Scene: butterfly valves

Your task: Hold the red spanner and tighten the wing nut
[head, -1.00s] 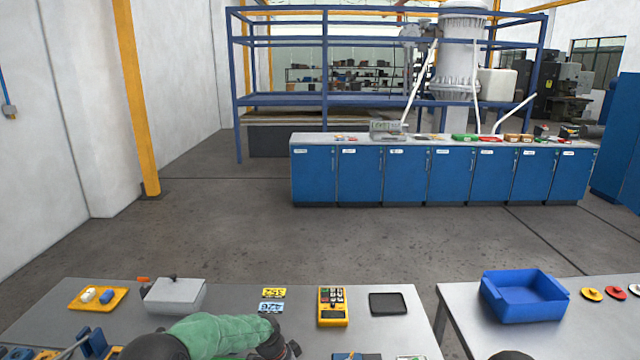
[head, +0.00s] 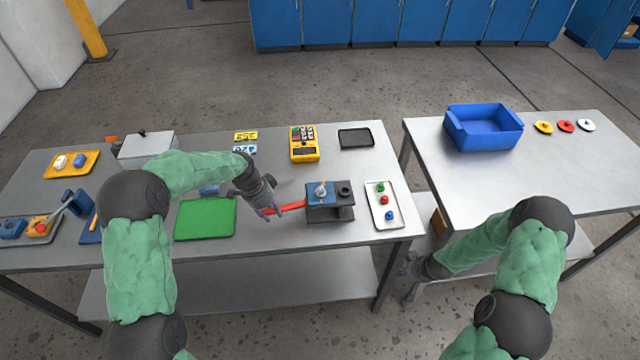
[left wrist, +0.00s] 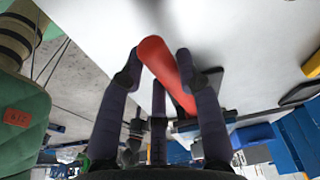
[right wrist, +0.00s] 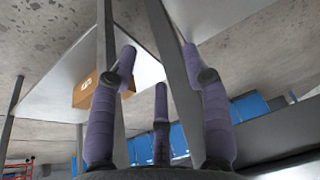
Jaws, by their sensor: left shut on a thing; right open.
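The red spanner (head: 290,207) lies between my left gripper and a small blue and dark grey block (head: 330,204) on the left table. My left gripper (head: 268,210) is shut on the spanner's left end; the spanner also shows between its fingers in the left wrist view (left wrist: 168,72). My right gripper (head: 408,280) is open and empty, low beside the left table's right end.
A tray with green, red and blue pieces (head: 383,205) sits right of the block. The right table (head: 560,180) holds a blue bin (head: 484,127); a gap separates the tables.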

